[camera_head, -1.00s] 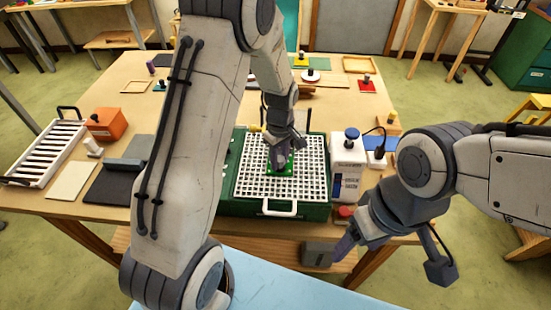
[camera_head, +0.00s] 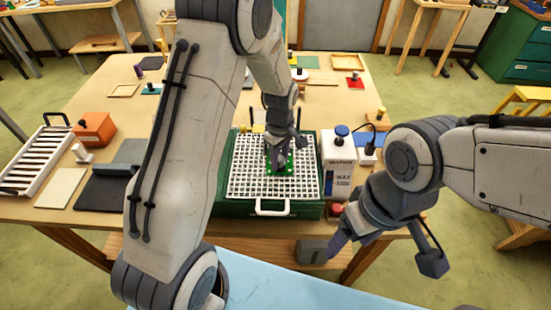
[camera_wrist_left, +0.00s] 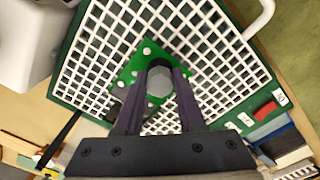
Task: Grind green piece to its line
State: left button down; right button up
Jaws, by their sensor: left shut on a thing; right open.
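A green piece (camera_head: 287,170) with small white dots lies on the white grid top of the green grinder box (camera_head: 235,206), near the middle of the grid. In the left wrist view the green piece (camera_wrist_left: 127,70) shows beneath a grey knob (camera_wrist_left: 159,82). My left gripper (camera_head: 280,157) points down over the piece, shut on its knob. In the left wrist view the two dark fingers of the left gripper (camera_wrist_left: 160,90) stand on either side of the knob and hide part of the piece. My right gripper (camera_head: 335,238) is open and empty, in front of the table's right side.
A white unit with a blue knob (camera_head: 338,165) stands at the grinder's right, with a red button (camera_head: 336,209) in front of it. A white rack (camera_head: 38,160), an orange box (camera_head: 94,129) and a dark mat (camera_head: 102,191) lie at left.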

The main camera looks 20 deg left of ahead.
pick_arm(q)
jog(key=shift+w+d, duration=0.15)
jog(key=shift+d, duration=0.4)
jog(key=shift+a, duration=0.1)
jog(key=shift+s+a, duration=0.15)
jog(key=shift+a, duration=0.5)
jog(key=shift+s+a, duration=0.15)
jog(key=shift+a, duration=0.5)
jog(key=shift+a, duration=0.1)
jog(key=shift+a, duration=0.3)
jog(key=shift+s+a, duration=0.25)
jog(key=shift+a, duration=0.25)
jog(key=shift+s+a, duration=0.2)
jog(key=shift+a, duration=0.25)
jog(key=shift+d, duration=0.15)
jog(key=shift+w+d, duration=0.25)
jog(key=shift+d, duration=0.35)
jog(key=shift+w+d, duration=0.25)
jog(key=shift+d, duration=0.35)
jog(key=shift+d, duration=0.1)
